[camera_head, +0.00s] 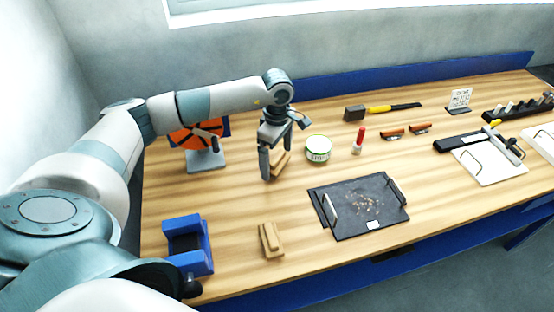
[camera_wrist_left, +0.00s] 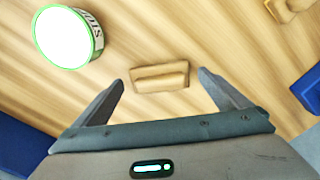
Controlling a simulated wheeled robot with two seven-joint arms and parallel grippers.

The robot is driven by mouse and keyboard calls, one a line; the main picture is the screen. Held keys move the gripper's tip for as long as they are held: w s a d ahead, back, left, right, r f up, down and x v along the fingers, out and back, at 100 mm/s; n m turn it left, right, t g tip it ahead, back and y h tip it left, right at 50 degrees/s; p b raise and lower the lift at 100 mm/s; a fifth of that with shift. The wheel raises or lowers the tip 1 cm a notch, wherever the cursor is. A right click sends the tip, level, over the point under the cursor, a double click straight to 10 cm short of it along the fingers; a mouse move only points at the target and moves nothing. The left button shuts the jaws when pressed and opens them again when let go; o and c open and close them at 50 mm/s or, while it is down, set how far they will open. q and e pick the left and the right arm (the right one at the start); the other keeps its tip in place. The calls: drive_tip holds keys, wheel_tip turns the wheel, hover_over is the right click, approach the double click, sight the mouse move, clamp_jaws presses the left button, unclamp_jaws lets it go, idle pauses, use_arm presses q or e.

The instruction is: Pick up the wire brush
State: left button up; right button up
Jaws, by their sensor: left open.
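My left gripper (camera_head: 270,163) is over the left half of the wooden table, pointing down with its jaws open and empty. A small wooden block-like piece (camera_head: 282,164) lies below and partly behind the fingers. In the left wrist view this piece (camera_wrist_left: 160,77) lies between the open fingertips, apart from both. A similar wooden piece (camera_head: 271,240) lies nearer the front edge. A long tool (camera_head: 392,107) with a yellow and dark body lies at the back. No bristles show clearly, so I cannot tell which one is the wire brush. My right gripper is not in view.
A white and green tin (camera_head: 318,148) stands right of the left gripper, with a red-capped tube (camera_head: 359,140) beyond. A black tray (camera_head: 335,228) holds small bits. A blue holder (camera_head: 207,240) stands at the front left. An orange wheel device (camera_head: 204,158) stands behind it.

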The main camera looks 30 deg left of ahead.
use_arm(q)
drive_tip(key=shift+f, duration=0.45)
drive_tip(key=c, duration=1.3)
drive_tip(key=shift+r, duration=0.2)
drive_tip(key=shift+w+r+b, duration=0.1)
drive_tip(key=shift+r+b, duration=0.4)
drive_tip(key=shift+b, duration=0.1)
wheel_tip(320, 180, up, 2)
drive_tip(key=shift+r+b, duration=0.2)
drive_tip(key=shift+b, duration=0.6)
drive_tip(key=w+d+r+b, duration=0.3)
drive_tip(key=d+r, duration=0.4)
drive_tip(key=d, duration=0.4)
drive_tip(key=shift+w+r+b, duration=0.2)
drive_tip(key=shift+w+b, duration=0.1)
drive_tip(key=shift+b, duration=0.55)
